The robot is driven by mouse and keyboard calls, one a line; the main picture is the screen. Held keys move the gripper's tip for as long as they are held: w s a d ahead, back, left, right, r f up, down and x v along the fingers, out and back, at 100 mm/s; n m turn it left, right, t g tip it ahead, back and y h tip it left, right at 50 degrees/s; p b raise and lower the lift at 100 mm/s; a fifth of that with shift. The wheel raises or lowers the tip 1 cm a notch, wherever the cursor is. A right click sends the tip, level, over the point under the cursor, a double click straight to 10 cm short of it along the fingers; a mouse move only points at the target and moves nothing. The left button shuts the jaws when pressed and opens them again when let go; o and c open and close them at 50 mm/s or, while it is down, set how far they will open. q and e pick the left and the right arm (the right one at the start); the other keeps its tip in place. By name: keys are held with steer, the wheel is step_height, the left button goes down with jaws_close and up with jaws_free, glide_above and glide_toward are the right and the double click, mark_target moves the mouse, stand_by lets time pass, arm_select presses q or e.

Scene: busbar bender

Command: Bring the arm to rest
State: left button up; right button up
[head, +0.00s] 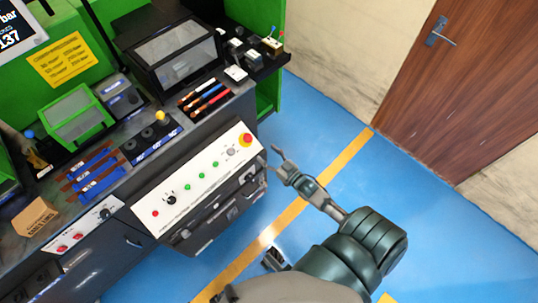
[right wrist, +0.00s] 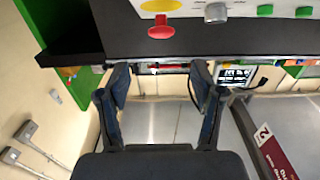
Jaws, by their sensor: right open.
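My right arm (head: 365,245) reaches up and left from the bottom of the head view. Its right gripper (head: 271,161) is open and empty, beside the right end of the machine's white control panel (head: 195,184). In the right wrist view the two fingers of the right gripper (right wrist: 160,82) stand apart with nothing held between them. Behind the fingers is the machine's front, with a red emergency button (right wrist: 161,28) above them. I cannot tell whether the fingertips touch the machine. My left gripper does not show.
The green and dark machine bench (head: 215,107) fills the left, with busbars (head: 204,96) and a cardboard box (head: 36,217) on it. The red button also shows in the head view (head: 247,139). Blue floor (head: 425,215) lies clear toward the brown door (head: 460,80).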

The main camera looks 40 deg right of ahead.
steer(key=shift+s, duration=0.15)
stand_by(0.4)
steer(key=s+a+f+g+h+p, duration=0.1)
steer(key=s+a+f+g+p, duration=0.25)
steer(key=s+f+g, duration=0.35)
steer(key=s+a+f+g+p, duration=0.2)
steer(key=s+a+f, duration=0.25)
steer(key=f, duration=0.45)
arm_select(q)
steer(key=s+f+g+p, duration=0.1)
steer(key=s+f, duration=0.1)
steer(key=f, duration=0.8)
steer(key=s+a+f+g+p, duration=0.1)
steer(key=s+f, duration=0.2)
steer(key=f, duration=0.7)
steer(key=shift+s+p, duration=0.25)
steer(key=shift+p, duration=0.15)
arm_select(e)
steer(key=s+a+f+g, duration=0.3)
steer(key=s, duration=0.6)
steer(key=s+a+f+n+g, duration=0.1)
steer(key=s+a+f+g, duration=0.2)
steer(key=s, duration=0.6)
steer(key=shift+a+f+g, duration=0.25)
steer(key=shift+f+g, duration=0.2)
steer(key=shift+g, duration=0.25)
steer(key=shift+w, duration=0.1)
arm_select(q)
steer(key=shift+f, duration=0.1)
